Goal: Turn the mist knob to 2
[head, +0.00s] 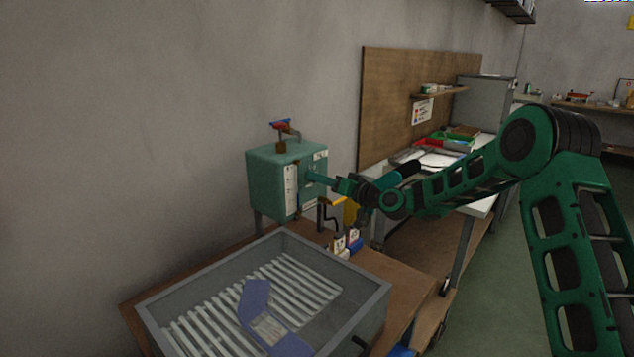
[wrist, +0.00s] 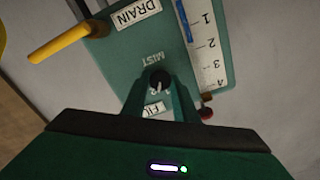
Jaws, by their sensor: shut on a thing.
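The green control box (head: 268,185) stands against the wall at the left of the head view, and its face fills the middle of the wrist view, upside down. The black mist knob (wrist: 160,80) sits by the MIST label (wrist: 148,57). My gripper (wrist: 161,88) is shut on the knob, one finger at each side. In the head view my gripper (head: 314,178) reaches the box's right face. A small white mark shows on the knob, but the setting it points to cannot be read.
A yellow lever (wrist: 62,42) sticks out near the DRAIN label (wrist: 136,12).

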